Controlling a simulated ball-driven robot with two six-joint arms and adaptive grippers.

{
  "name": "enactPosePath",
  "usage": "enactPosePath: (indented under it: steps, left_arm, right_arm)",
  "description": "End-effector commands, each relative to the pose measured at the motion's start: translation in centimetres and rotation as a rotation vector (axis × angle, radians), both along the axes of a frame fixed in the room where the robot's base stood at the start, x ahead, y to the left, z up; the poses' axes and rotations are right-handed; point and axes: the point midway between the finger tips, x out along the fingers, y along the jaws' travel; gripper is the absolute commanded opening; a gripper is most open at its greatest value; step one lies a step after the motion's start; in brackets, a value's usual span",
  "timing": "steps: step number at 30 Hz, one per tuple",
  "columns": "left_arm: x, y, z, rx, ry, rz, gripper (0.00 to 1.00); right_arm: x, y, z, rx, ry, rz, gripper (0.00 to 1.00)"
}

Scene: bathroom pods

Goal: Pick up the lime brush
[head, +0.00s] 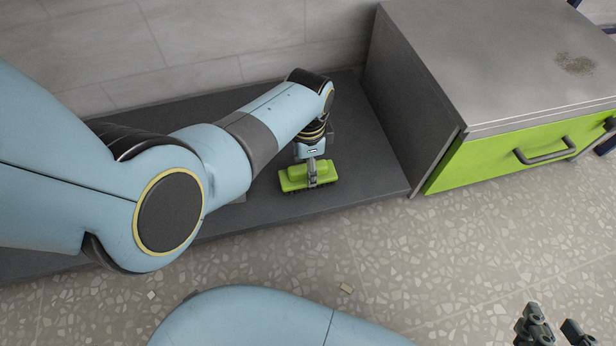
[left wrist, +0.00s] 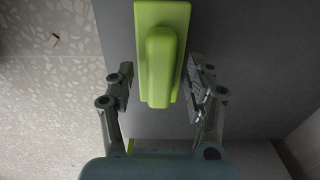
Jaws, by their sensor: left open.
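The lime brush (head: 295,177) lies bristles down on the dark grey shelf, with its raised grip on top. My left gripper (head: 313,174) is over it, pointing down, and one finger hides part of its near side. In the left wrist view the brush (left wrist: 160,60) extends up from between the two open fingers of my left gripper (left wrist: 160,88). A gap shows on each side, so the fingers are apart from it. My right gripper (head: 555,332) is at the bottom right corner, partly cut off, its fingers apart and empty.
The dark grey shelf (head: 370,170) is low, with a tiled wall (head: 220,35) behind. A grey cabinet (head: 480,50) with a lime drawer (head: 520,155) rises right of the brush. A small tan chip (head: 346,288) lies on the speckled floor (head: 400,260).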

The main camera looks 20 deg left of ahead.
Motion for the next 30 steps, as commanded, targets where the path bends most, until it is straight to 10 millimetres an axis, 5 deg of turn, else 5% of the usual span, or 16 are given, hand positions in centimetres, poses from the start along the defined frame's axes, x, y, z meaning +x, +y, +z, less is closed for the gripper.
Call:
enactPosePath:
  steps: [13, 25, 30]
  left_arm:
    - [0.04, 0.01, -0.69, 0.0, -0.001, 0.0, 0.54]
    - [0.0, 0.0, -0.72, 0.0, 0.0, 0.0, 0.02]
    - [0.01, 0.0, -0.71, 0.0, 0.0, 0.0, 0.0]
  right_arm:
    - [-0.51, 0.15, -0.18, 0.003, -0.067, 0.007, 0.4]
    - [-0.53, 0.14, -0.21, 0.002, -0.066, 0.007, 0.4]
    - [-0.54, 0.14, -0.22, 0.002, -0.066, 0.007, 0.4]
